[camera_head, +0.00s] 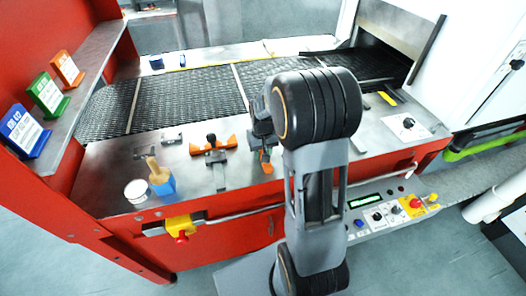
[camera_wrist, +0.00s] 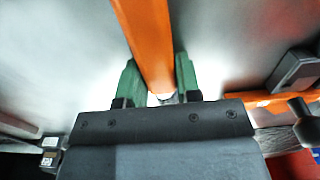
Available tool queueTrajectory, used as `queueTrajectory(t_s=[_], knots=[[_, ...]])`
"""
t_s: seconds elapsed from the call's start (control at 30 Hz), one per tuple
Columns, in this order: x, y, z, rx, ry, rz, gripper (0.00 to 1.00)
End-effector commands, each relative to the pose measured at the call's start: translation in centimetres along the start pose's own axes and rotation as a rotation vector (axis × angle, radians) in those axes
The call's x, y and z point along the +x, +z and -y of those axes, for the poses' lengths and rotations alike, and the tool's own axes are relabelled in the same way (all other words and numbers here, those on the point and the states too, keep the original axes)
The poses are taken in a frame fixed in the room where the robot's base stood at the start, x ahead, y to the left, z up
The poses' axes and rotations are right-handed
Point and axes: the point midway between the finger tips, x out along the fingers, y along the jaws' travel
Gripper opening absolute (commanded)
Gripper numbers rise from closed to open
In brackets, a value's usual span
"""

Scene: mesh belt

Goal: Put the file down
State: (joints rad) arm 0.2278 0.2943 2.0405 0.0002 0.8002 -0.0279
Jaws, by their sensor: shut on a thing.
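The file (camera_wrist: 148,40) shows in the wrist view as a long orange bar between the two green fingertips of my gripper (camera_wrist: 158,85). My gripper is shut on it. In the head view my gripper (camera_head: 262,135) is over the steel work surface, and an orange end of the file (camera_head: 266,162) shows below it. The rest of the file is hidden by my gripper and arm. I cannot tell whether the file touches the surface.
On the steel worktop (camera_head: 105,185), left of my gripper, lie an orange tool with a black knob (camera_head: 228,144), a blue brush (camera_head: 161,180) and a white round container (camera_head: 137,190). The mesh belt (camera_head: 190,95) runs behind.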

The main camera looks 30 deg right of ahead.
Motion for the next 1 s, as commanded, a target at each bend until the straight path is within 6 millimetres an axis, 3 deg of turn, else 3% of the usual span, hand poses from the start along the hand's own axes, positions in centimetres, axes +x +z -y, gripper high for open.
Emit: queueTrajectory(t_s=[0.27,0.67,0.83,1.0], knots=[[0.6,0.3,0.1,-0.001,-0.001,0.01,0.56],[0.7,0.4,-0.1,0.001,0.0,0.016,0.57],[-0.7,0.3,-0.1,0.001,0.0,0.011,0.57],[-4.2,0.1,0.0,0.0,0.0,0.004,0.57]])
